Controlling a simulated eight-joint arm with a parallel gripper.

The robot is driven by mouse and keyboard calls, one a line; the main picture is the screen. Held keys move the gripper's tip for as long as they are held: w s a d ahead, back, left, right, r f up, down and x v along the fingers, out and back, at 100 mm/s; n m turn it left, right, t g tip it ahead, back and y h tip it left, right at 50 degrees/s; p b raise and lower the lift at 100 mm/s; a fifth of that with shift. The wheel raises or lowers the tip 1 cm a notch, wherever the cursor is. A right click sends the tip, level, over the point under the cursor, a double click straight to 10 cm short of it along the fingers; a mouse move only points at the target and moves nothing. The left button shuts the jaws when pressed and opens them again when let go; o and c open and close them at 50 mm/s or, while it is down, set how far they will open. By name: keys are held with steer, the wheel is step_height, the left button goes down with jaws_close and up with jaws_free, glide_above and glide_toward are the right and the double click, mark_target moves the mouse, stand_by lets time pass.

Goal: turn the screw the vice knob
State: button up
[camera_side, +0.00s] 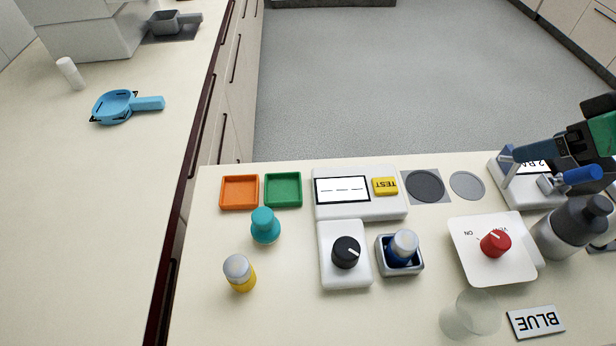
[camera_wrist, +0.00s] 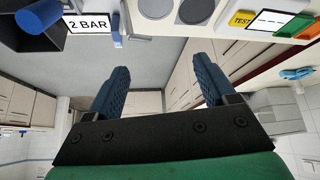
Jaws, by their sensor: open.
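A white base at the right edge of the side view carries a "2 BAR" label, a blue upright plate and a metal part with a blue cylindrical knob (camera_side: 582,175). This looks like the vice and its knob, though I cannot be sure. The blue knob also shows at the top left of the wrist view (camera_wrist: 38,17). My gripper (camera_side: 522,154) is above this base, near the blue plate, and overlaps it in the picture. In the wrist view my gripper (camera_wrist: 161,66) has its blue fingers apart with nothing between them.
A white plate with a red knob (camera_side: 495,242) and a grey bottle (camera_side: 572,228) stand close in front. A black-dial box (camera_side: 346,252), a tester (camera_side: 360,205), trays and small bottles stand further left.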

steer(key=s+a+f+n+g+y, duration=0.1)
steer(key=a+n+g, duration=0.1)
steer(key=a+n, duration=0.4)
steer(key=a+f+n+g+y, duration=0.2)
steer(key=a+n, duration=0.1)
steer(key=a, duration=0.4)
steer(key=n+g, duration=0.2)
steer(key=n, duration=0.4)
glide_above(348, 249)
steer(key=d, duration=0.3)
steer(key=shift+d+x, duration=0.2)
steer(key=shift+x, duration=1)
steer(key=shift+a+f, duration=0.15)
steer(key=shift+f, duration=0.15)
steer(key=shift+x, duration=2.55)
jaws_close()
